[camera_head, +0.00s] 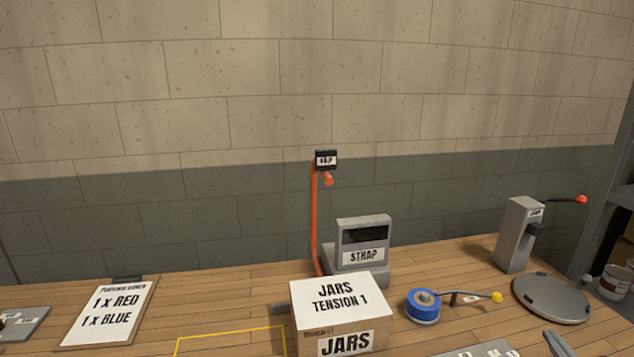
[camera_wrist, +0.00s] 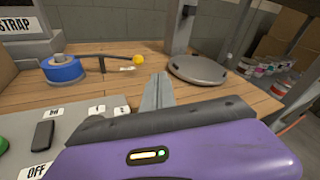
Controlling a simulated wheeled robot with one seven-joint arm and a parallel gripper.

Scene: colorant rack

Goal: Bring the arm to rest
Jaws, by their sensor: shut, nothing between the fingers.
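My gripper (camera_wrist: 160,92) shows in the wrist view as grey fingers pressed together, pointing away over the wooden bench with nothing between them. A dark pad and purple housing of my own wrist fill the lower part of that view. The fingertips appear apart from the round grey plate (camera_wrist: 203,68), which lies beyond them to the right. In the head view, a grey piece at the bottom right edge seems to be my gripper (camera_head: 557,343); most of my arm is out of that view.
A JARS carton (camera_head: 340,312), STRAP machine (camera_head: 362,250), blue roll (camera_head: 422,307) and grey post with a red-knobbed lever (camera_head: 518,235) stand on the bench. An order sheet (camera_head: 110,310) lies left. A grey switch panel (camera_wrist: 85,135) is close left of my gripper.

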